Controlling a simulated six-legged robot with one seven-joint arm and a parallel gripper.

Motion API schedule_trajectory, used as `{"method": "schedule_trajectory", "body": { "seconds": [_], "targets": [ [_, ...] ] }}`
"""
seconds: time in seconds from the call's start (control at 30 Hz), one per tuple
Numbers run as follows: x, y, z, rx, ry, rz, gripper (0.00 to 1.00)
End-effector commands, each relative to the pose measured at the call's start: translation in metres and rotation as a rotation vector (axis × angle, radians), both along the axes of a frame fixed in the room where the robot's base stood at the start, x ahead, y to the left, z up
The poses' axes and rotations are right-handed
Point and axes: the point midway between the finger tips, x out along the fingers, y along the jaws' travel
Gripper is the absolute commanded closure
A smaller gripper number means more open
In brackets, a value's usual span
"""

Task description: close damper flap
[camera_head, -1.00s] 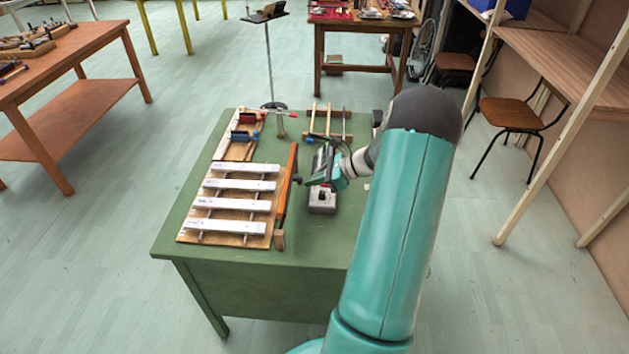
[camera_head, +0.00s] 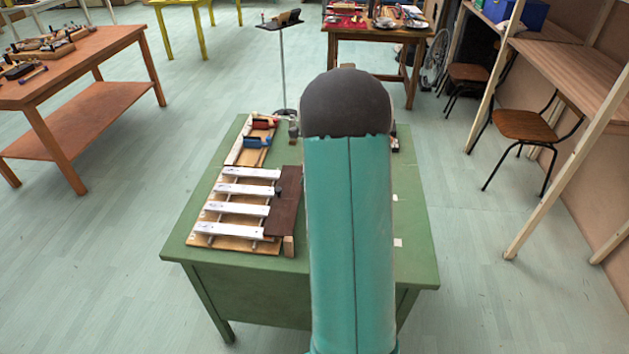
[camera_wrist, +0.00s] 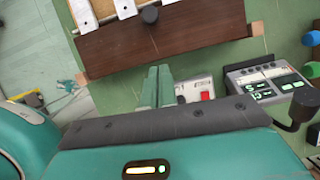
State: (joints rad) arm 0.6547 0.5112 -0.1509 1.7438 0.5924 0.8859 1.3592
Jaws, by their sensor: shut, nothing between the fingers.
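The damper flap is a dark brown wooden panel (camera_head: 284,214) on the right side of the xylophone. In the wrist view the flap (camera_wrist: 190,28) spans the top, with the knob (camera_wrist: 149,14) against the bar ends. My gripper (camera_wrist: 158,72) is shut and empty, its fingertips just beside the flap's lower edge in that view. I cannot tell whether they touch it. In the head view my arm hides the gripper.
A grey box with a red switch (camera_wrist: 207,95) and a device with lit displays (camera_wrist: 262,82) sit near the gripper. Red and blue clamps (camera_head: 258,142) are behind the xylophone. The green table's (camera_head: 415,235) front right is mostly clear.

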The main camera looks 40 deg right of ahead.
Motion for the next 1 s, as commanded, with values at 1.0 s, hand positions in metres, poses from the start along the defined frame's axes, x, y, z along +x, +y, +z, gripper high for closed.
{"method": "schedule_trajectory", "body": {
  "seconds": [1.0],
  "targets": [
    [0.071,0.057,-0.017,-0.584,0.729,0.003,1.0]
  ]
}}
